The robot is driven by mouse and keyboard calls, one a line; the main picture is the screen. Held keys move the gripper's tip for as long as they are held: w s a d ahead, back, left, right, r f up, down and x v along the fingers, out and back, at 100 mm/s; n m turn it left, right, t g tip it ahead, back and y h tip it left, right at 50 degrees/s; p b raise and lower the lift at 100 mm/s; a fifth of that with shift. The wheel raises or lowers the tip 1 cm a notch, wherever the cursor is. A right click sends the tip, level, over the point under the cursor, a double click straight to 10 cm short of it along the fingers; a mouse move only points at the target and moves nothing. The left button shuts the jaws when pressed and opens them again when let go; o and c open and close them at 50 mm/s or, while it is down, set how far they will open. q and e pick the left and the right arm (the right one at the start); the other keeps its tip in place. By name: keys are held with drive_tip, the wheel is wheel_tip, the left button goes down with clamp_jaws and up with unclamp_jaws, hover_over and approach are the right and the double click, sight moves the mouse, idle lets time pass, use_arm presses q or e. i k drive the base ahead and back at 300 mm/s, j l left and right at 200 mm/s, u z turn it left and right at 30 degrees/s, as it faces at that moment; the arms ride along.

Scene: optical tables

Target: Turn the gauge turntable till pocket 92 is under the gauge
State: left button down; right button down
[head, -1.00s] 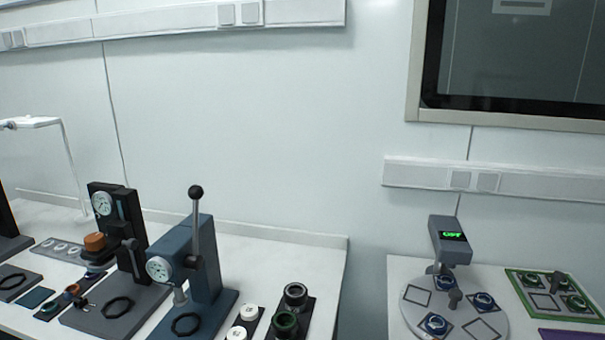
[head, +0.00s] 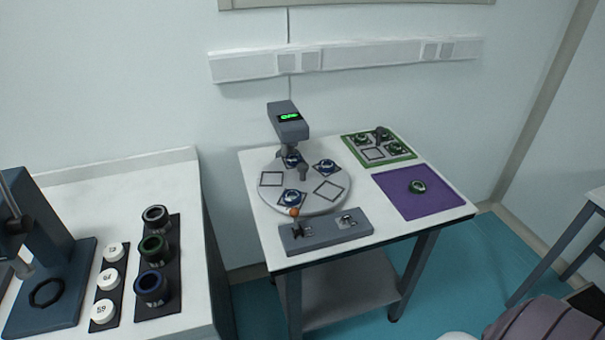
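Blue-ringed parts sit in the pocket under the gauge, in the right rear pocket (head: 327,166) and in the front pocket (head: 292,198). The left pocket (head: 271,179) and the right front pocket (head: 328,190) are empty outlines. The gauge (head: 287,118) is a grey head with a green display over the back of the disc. Pocket numbers are too small to read. Neither gripper is in view.
A green tray (head: 404,158) and a purple mat (head: 440,201) lie to the right. Another table (head: 190,303) with lens parts and a press stands left, across a gap.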

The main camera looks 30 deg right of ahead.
sight(320, 192)
drive_tip(key=l+u, duration=0.15)
drive_tip(key=l, duration=0.3)
drive_tip(key=k+l+u, duration=0.15)
drive_tip(key=l, duration=0.25)
drive_tip(key=k+l+u, duration=0.15)
drive_tip(key=l, duration=0.25)
drive_tip(key=l+u, duration=0.15)
drive_tip(key=l, duration=0.25)
